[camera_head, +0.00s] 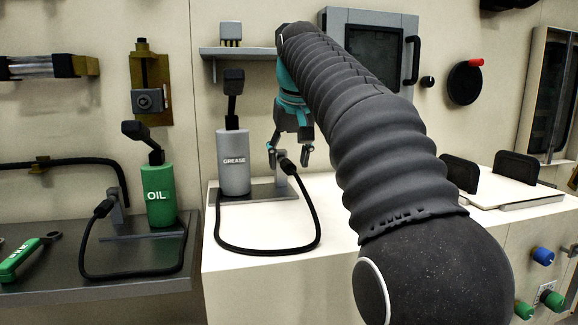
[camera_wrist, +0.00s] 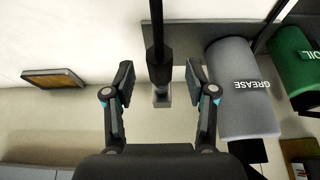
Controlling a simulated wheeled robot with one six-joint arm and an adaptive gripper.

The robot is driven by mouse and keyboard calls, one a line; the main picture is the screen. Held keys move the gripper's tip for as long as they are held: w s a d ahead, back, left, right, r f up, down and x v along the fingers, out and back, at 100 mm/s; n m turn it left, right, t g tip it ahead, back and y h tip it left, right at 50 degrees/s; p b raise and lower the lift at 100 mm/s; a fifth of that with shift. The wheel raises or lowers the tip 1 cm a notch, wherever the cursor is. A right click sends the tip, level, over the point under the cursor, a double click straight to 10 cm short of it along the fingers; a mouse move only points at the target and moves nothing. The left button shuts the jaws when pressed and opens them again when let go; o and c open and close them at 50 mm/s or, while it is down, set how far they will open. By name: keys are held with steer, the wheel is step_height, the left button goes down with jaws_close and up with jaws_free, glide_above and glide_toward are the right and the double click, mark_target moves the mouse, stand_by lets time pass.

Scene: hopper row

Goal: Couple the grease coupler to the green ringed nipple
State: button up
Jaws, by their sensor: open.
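The grease coupler (camera_head: 287,165) is the black end of a hose, sitting in a grey holder beside the grey GREASE bottle (camera_head: 234,165). My gripper (camera_head: 289,153) is open above and around it. In the wrist view, the black coupler and hose (camera_wrist: 157,65) show between the fingers of my gripper (camera_wrist: 159,85), with a gap on both sides. Green nipples show at the lower right of the head view, one at the front panel's right (camera_head: 552,300) and one lower (camera_head: 524,309). I cannot tell which one is ringed.
The hose (camera_head: 268,252) loops over the white counter top (camera_head: 345,225). A green OIL bottle (camera_head: 159,195) with its own hose stands on the dark bench at left. A blue nipple (camera_head: 542,256) is above the green ones. A white panel with black pads (camera_head: 515,168) lies at right.

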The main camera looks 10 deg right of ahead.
steer(key=shift+w+f, duration=0.15)
steer(key=shift+f, duration=0.25)
jaws_close()
